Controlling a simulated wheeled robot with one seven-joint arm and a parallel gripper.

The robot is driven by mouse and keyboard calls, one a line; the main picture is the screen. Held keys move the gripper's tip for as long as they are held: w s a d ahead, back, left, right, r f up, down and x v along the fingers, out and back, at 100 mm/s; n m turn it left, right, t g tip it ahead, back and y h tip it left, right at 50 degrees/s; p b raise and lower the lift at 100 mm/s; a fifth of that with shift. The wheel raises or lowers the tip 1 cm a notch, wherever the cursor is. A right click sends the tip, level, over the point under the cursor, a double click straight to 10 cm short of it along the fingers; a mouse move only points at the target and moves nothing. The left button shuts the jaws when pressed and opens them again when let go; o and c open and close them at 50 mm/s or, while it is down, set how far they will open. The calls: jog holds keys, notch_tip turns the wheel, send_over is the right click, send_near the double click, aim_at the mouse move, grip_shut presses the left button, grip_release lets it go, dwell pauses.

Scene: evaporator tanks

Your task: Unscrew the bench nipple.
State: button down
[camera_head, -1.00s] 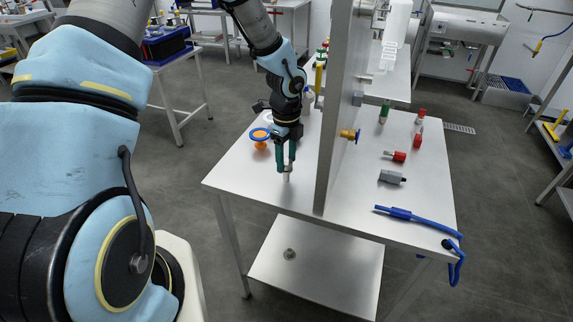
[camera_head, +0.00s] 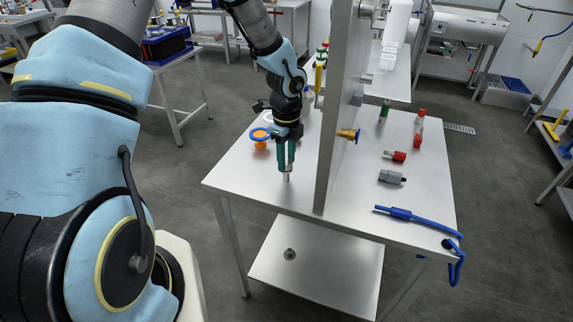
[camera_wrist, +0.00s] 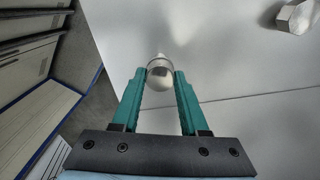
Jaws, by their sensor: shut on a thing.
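The bench nipple (camera_head: 287,177) is a small pale metal fitting standing upright on the steel bench top, left of the upright panel. My gripper (camera_head: 286,166) points straight down over it, with its green fingers shut on its upper part. In the wrist view the nipple (camera_wrist: 160,74) shows as a round shiny metal end between the fingertips of my gripper (camera_wrist: 160,79). Its lower end, where it meets the bench, is hidden in the wrist view.
The upright panel (camera_head: 338,120) stands close to the right of my gripper. An orange and blue item (camera_head: 260,137) stands to the left. Right of the panel lie a grey fitting (camera_head: 392,177), red fittings (camera_head: 398,156) and a blue hose (camera_head: 405,214). The bench's front left is clear.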

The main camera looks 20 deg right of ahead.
jog(key=n+b, duration=0.1)
jog(key=n, duration=0.2)
jog(key=shift+f, duration=0.15)
jog(key=shift+n+b, duration=0.3)
jog(key=shift+n, duration=0.7)
jog(key=n+b, duration=0.1)
jog(key=n, duration=0.2)
jog(key=shift+n, duration=0.3)
jog(key=shift+n+b, duration=0.3)
jog(key=shift+n, duration=0.5)
jog(key=shift+n+b, duration=0.45)
jog(key=shift+n, duration=2.15)
